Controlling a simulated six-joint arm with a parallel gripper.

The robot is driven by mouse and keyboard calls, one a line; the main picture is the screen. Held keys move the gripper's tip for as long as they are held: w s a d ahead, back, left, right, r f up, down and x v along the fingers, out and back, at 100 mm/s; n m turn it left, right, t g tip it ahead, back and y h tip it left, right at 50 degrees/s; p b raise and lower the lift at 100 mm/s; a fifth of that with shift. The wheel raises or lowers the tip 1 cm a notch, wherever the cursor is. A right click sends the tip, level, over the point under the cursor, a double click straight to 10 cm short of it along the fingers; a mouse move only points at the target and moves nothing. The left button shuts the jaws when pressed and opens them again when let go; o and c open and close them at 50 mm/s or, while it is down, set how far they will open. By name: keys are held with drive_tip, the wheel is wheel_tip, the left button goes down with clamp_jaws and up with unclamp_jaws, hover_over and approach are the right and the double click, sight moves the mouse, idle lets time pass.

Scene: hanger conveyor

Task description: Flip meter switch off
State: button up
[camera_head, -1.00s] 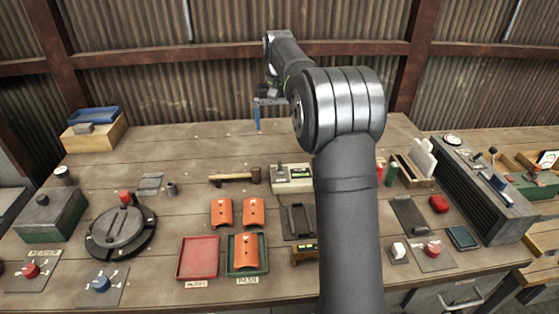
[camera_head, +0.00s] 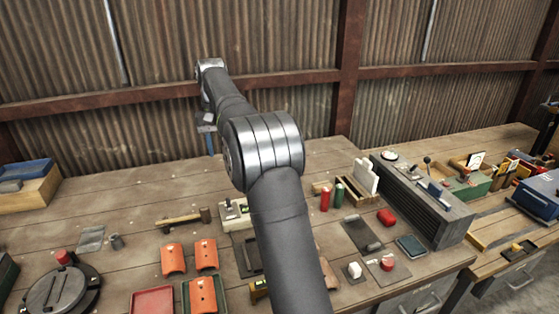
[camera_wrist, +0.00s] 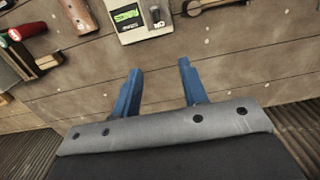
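The meter is a beige box (camera_wrist: 140,20) with a lit green display (camera_wrist: 126,15) and a small metal switch (camera_wrist: 155,14), near the top of the wrist view. A label by the switch seems to read ON. In the head view the meter (camera_head: 231,214) sits mid-table, partly hidden by my arm. My gripper (camera_wrist: 161,88) has two blue fingers set apart with nothing between them. In the head view it (camera_head: 209,142) hangs above the back of the table, farther back than the meter.
A wooden-handled hammer (camera_head: 184,217) lies left of the meter. Red and green cylinders (camera_head: 332,197) stand to its right, beside a dark ribbed console (camera_head: 420,205). Orange curved pieces (camera_head: 173,259) lie in front.

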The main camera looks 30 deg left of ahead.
sight(228, 203)
drive_tip(key=w+f, duration=0.1)
drive_tip(key=f, duration=0.1)
drive_tip(key=a+f, duration=0.1)
drive_tip(key=f, duration=0.1)
drive_tip(key=w+a+f, duration=0.1)
drive_tip(key=f, duration=0.2)
drive_tip(key=shift+w+a+f, duration=0.1)
drive_tip(key=shift+w+a, duration=0.15)
drive_tip(key=shift+w, duration=0.05)
clamp_jaws()
drive_tip(key=f, duration=1)
drive_tip(key=shift+s+d, duration=0.4)
drive_tip(key=shift+s+d+r, duration=0.55)
drive_tip(key=shift+s+d, duration=0.1)
drive_tip(key=shift+s, duration=0.05)
drive_tip(key=shift+s+d+r, duration=0.35)
drive_tip(key=shift+s+d, duration=0.25)
